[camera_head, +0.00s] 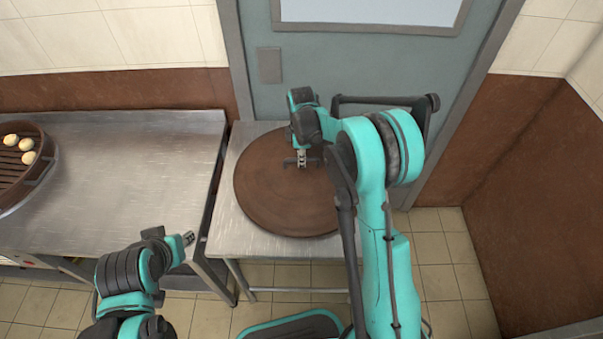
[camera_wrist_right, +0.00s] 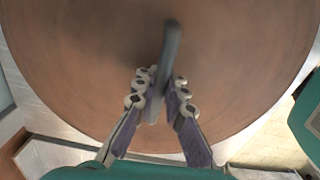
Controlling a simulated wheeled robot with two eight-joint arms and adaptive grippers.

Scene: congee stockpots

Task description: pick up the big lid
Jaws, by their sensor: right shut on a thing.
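The big lid (camera_head: 265,200) is a round, brown, wood-like disc on the small metal table. It also fills most of the right wrist view (camera_wrist_right: 85,60). Its grey bar handle (camera_wrist_right: 172,45) stands at the middle. My right gripper (camera_head: 302,160) is over the lid's middle, shut on the handle, with one finger on each side of it in the right wrist view (camera_wrist_right: 164,100). I cannot tell whether the lid is resting on the table or slightly raised. My left gripper (camera_head: 188,239) is at the lower left, apart from the lid; its fingers are too small to read.
The small metal table (camera_head: 225,240) stands against a grey door (camera_head: 320,65). A longer steel counter (camera_head: 130,170) is to its left, with a round steamer (camera_head: 45,165) holding several pale buns at the far left. The counter's middle is clear. A brown wall panel (camera_head: 540,200) is at right.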

